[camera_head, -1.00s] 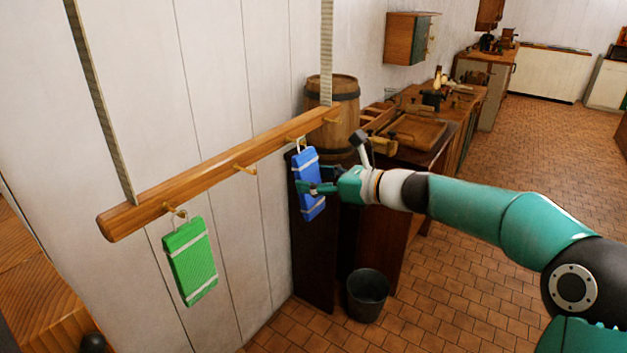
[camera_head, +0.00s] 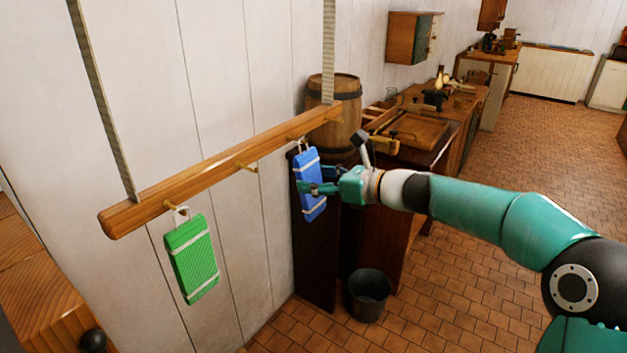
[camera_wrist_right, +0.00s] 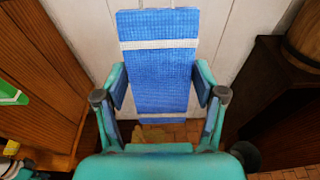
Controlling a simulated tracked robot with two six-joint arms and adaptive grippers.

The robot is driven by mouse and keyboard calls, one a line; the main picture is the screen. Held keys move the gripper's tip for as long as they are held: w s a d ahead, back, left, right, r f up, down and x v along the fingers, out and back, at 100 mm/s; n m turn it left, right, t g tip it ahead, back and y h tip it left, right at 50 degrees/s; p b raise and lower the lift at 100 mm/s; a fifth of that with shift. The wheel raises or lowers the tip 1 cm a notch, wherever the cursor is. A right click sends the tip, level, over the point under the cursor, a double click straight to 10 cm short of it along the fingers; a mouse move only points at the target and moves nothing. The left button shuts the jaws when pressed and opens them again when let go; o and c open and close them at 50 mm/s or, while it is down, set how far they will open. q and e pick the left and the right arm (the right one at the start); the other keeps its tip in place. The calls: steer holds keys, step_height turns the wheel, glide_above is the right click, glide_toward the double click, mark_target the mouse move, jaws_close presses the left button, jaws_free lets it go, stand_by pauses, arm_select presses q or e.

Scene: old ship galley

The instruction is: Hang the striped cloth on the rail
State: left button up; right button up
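A blue cloth (camera_head: 310,188) with white stripes is upright below the far part of the wooden rail (camera_head: 215,168). Its white loop is at a peg there; I cannot tell whether the loop is over it. My right gripper (camera_head: 318,180) comes from the right with its fingers at the cloth's two side edges. In the right wrist view the blue cloth (camera_wrist_right: 160,75) fills the space between the finger pads (camera_wrist_right: 160,88), which appear to touch it. A green cloth (camera_head: 191,260) with white stripes hangs by its loop from the near peg. My left gripper is out of view.
A middle peg (camera_head: 247,167) is bare. A barrel (camera_head: 335,110) and a wooden counter (camera_head: 415,132) stand behind the rail's far end. A dark bucket (camera_head: 368,294) is on the tiled floor below my right arm. Open floor lies to the right.

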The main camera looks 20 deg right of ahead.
steer(key=o, duration=0.4)
